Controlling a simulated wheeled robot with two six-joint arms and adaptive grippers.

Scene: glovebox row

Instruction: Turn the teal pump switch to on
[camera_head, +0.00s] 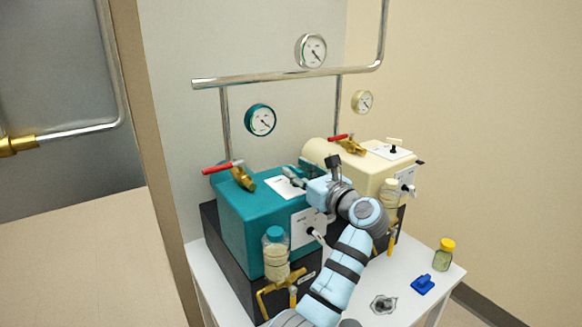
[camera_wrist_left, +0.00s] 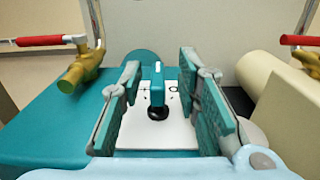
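The teal pump (camera_head: 245,215) stands on a dark base at the table's left. On its top is a white label plate (camera_wrist_left: 183,133) with the pump switch (camera_wrist_left: 158,88), a teal lever on a round black base. In the left wrist view the lever points up the picture, with a ring mark to its right and a smaller mark to its left. My left gripper (camera_head: 296,178) is over the pump top. Its teal-padded fingers (camera_wrist_left: 164,105) are open, one each side of the lever, with gaps. In the head view the gripper hides the lever. My right gripper is not in view.
A cream pump (camera_head: 325,152) stands close on the right. Red-handled brass valves (camera_head: 243,177) and a capped bottle (camera_head: 275,248) crowd the teal pump. A metal pipe (camera_head: 290,77) and gauges are behind. A blue block (camera_head: 423,285) and yellow-capped jar (camera_head: 443,257) are front right.

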